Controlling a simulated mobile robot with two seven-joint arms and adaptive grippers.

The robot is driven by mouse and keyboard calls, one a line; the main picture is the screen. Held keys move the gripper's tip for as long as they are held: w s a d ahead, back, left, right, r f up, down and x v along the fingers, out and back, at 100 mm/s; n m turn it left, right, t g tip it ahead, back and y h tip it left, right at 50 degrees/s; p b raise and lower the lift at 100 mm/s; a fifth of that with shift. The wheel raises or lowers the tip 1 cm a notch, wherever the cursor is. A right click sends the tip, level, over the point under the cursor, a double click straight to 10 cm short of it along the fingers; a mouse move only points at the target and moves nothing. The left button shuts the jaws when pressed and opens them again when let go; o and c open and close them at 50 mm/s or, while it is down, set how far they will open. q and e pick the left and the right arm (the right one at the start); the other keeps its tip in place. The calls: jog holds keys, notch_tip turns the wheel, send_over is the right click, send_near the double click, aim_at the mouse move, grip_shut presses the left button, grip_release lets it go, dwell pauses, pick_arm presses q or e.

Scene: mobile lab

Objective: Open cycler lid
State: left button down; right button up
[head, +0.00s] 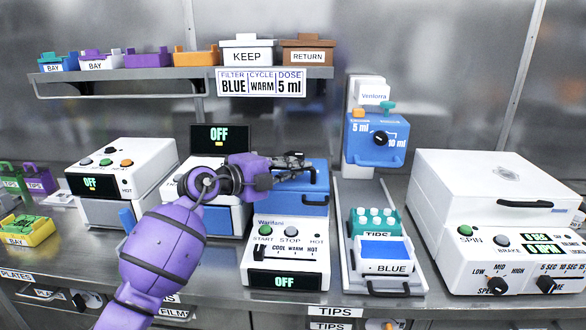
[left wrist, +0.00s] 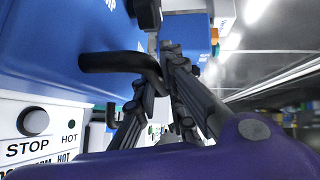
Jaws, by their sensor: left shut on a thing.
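The cycler is a white box with a blue lid (head: 312,203) and a front panel (head: 286,254) with START and STOP buttons, a COOL/WARM/HOT slider and a display reading OFF. My left gripper (head: 292,165) reaches in from the left over the lid. It is shut on a black lid handle, which shows in the left wrist view (left wrist: 112,62) against the blue lid. The fingers partly hide the grip. The lid is over the white base; I cannot tell how far it is tilted. My right gripper is out of view.
A white machine with an OFF display (head: 127,165) stands left. A tips tray (head: 391,286) and blue dispenser (head: 375,140) stand to the right, with a white spinner (head: 490,190) beyond. A shelf of small bins (head: 180,73) hangs above.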

aim_at(295, 155)
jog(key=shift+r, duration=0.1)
